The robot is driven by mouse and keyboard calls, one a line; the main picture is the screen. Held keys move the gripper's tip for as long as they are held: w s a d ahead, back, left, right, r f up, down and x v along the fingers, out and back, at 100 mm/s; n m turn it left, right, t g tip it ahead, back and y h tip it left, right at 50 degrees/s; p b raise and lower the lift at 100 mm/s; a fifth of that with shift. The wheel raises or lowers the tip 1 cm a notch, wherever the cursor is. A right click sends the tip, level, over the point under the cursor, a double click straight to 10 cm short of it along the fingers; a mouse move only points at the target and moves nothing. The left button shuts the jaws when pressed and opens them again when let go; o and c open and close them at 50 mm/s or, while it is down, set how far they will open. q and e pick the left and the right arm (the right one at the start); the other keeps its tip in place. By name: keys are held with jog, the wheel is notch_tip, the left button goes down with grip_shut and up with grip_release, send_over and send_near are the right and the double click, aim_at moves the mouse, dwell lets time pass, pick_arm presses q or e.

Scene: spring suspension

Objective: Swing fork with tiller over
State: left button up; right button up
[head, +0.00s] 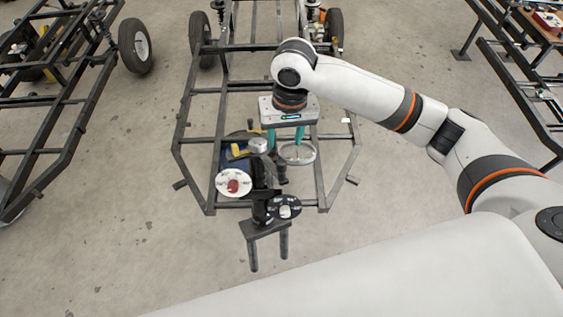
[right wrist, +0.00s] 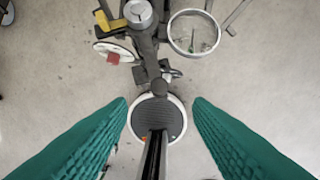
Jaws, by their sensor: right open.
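A dark fork (head: 265,229) shows at the near end of the frame in the head view, a crossbar with two legs towards me. A dark upright part with a dial (head: 285,207) stands at its crossbar. I cannot tell for sure which part is the tiller. My right gripper (head: 285,140) is open, pointing down over the mechanism beyond the fork. In the right wrist view its teal fingers (right wrist: 158,105) stand apart on either side of a dark bar (right wrist: 155,155) and a round, white-rimmed dark pad (right wrist: 157,116); contact is not visible. My left gripper is not in view.
A white disc with a red centre (head: 234,183) and a yellow part (head: 239,151) sit left of the gripper. The black tubular frame (head: 336,178) surrounds these. More frames stand left and right; the near floor is clear.

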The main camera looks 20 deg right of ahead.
aim_at(281, 162)
jog(key=f, duration=0.3)
jog(key=f+p, duration=0.1)
jog(key=f, duration=0.3)
jog(key=f+p, duration=0.1)
jog(key=f, duration=0.3)
jog(key=shift+a+f, duration=0.15)
jog(key=shift+a, duration=0.25)
grip_shut()
